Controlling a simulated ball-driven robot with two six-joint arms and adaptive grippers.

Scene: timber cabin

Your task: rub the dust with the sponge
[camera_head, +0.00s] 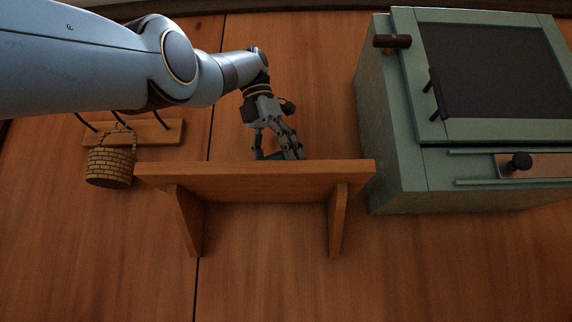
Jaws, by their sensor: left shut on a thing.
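A wooden wall shelf (255,172) with two side brackets is in the middle of the head view. My left gripper (277,153) points down at the shelf from above, its fingertips at or just behind the shelf's front board. It is shut on a small, dark greenish thing, apparently the sponge (272,156); only a sliver shows between the fingers. I cannot tell whether it touches the shelf top. The dust cannot be made out; the shelf's top surface is mostly hidden by its front edge. My right gripper is out of view.
A green cabinet (385,150) with a dark door panel, handles and a drawer stands close to the shelf's right. On the left, a wooden hook rack (160,131) carries a woven basket (110,168). The plank wall below the shelf is clear.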

